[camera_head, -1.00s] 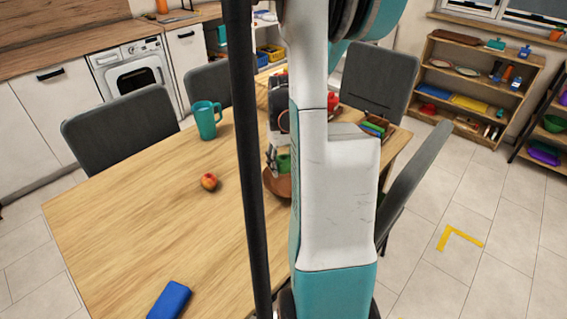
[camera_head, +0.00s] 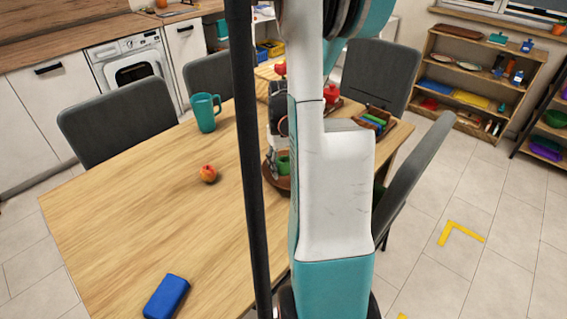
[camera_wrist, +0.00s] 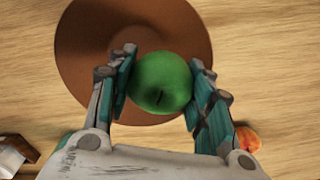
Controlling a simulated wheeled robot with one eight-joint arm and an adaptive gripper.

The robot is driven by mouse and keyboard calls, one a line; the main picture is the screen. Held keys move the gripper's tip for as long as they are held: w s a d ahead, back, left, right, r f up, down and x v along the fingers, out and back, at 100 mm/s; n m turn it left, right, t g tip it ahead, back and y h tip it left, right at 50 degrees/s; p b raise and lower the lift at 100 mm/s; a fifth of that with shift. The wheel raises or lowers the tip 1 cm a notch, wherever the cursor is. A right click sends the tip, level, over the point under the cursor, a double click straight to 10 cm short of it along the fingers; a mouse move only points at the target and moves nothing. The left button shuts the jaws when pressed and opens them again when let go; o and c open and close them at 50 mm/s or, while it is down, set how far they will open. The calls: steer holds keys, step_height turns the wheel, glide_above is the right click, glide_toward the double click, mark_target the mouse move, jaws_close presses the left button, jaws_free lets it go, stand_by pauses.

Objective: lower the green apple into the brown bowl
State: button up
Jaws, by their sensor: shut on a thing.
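The green apple (camera_wrist: 161,83) is between the two fingers of my gripper (camera_wrist: 160,90) in the wrist view, and the gripper is shut on it. The brown bowl (camera_wrist: 82,50) lies behind the apple in that view, with the apple over the lower right part of the bowl. The gap between apple and bowl is hard to judge. In the head view the apple shows as a small green patch (camera_head: 283,165) over the bowl (camera_head: 270,181), and my arm hides much of both.
A red-orange fruit (camera_head: 208,173) lies on the wooden table (camera_head: 130,210), left of the bowl. A teal mug (camera_head: 205,112) stands behind it. A blue block (camera_head: 166,296) lies at the front. A tray with coloured items (camera_head: 374,122) is at the right. The table's left part is clear.

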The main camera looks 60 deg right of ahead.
mark_target(283, 159)
steer(key=shift+f, duration=0.25)
stand_by(0.5)
steer(key=o, duration=1.2)
step_height(283, 159, up, 12)
steer(key=shift+f, duration=0.1)
